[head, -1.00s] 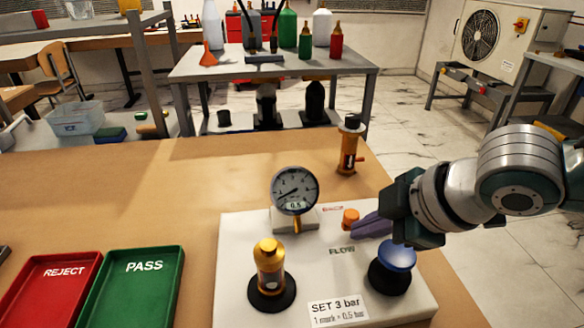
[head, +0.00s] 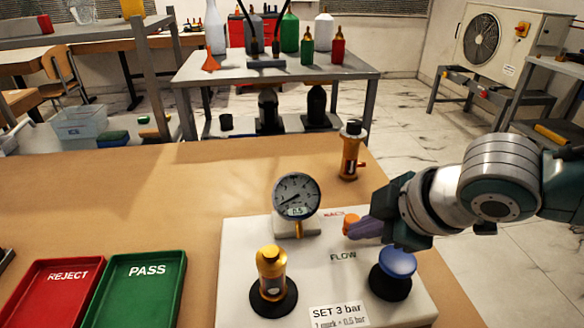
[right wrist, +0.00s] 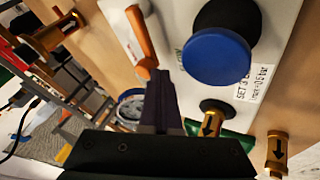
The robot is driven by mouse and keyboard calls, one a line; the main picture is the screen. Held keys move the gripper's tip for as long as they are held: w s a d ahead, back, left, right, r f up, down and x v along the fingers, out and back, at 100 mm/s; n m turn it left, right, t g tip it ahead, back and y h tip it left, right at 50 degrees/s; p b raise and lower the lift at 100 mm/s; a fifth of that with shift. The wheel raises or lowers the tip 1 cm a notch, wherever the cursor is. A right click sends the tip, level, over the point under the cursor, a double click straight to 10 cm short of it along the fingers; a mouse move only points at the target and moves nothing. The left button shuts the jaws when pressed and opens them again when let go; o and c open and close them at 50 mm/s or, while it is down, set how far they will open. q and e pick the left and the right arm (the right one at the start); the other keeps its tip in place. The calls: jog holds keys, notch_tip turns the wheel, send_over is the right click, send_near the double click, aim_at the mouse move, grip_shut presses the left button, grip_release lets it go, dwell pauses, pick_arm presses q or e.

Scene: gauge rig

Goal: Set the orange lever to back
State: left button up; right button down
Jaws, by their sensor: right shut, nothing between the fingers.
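The orange lever (head: 352,224) is on the white rig panel (head: 240,240), between the red label, which seems to read BACK, and the FLOW label. It also shows in the right wrist view (right wrist: 141,36), upper left of the fingertips. My right gripper (head: 366,230) is shut and empty. Its purple fingers reach in from the right and overlap the lever in the head view, hiding part of it. In the right wrist view the closed fingers (right wrist: 160,88) lie close beside the lever's end; I cannot tell whether they touch. My left gripper is not in view.
A gauge (head: 297,196) stands behind the lever on the left. A blue knob (head: 397,264) is just below my right gripper. A brass valve (head: 271,270) stands front left on the panel. A brass fitting (head: 350,155) stands behind. Red and green trays (head: 178,268) lie left.

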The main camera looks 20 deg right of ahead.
jog(key=shift+w+a+r+m+h+p, duration=0.1)
jog(key=shift+w+m+h+p, duration=0.2)
jog(key=shift+m+p, duration=0.2)
jog(key=shift+w+a+r+m+h+p, duration=0.1)
jog(key=shift+w+m+h+p, duration=0.25)
jog(key=shift+m, duration=0.25)
jog(key=shift+w+f+m+h, duration=0.1)
jog(key=shift+w+m+h, duration=0.15)
jog(key=shift+m, duration=0.15)
jog(key=shift+w+f+m+h+p, duration=0.1)
jog(key=shift+w+m+h+p, duration=0.35)
jog(key=shift+m, duration=0.45)
jog(key=w+m+h, duration=0.1)
jog(key=m+h+b, duration=0.1)
jog(key=shift+w+d+f+m+g, duration=0.2)
jog(key=shift+w+m+g, duration=0.1)
jog(key=shift+w+m, duration=0.1)
jog(key=w+m+b, duration=0.1)
jog(key=d+m+g+h+b, duration=0.1)
jog(key=m, duration=0.1)
jog(key=shift+w+h, duration=0.25)
jog(key=shift+w, duration=0.15)
jog(key=shift+d+r+m, duration=0.15)
jog(key=shift+r+m, duration=0.05)
jog(key=shift+m, duration=0.1)
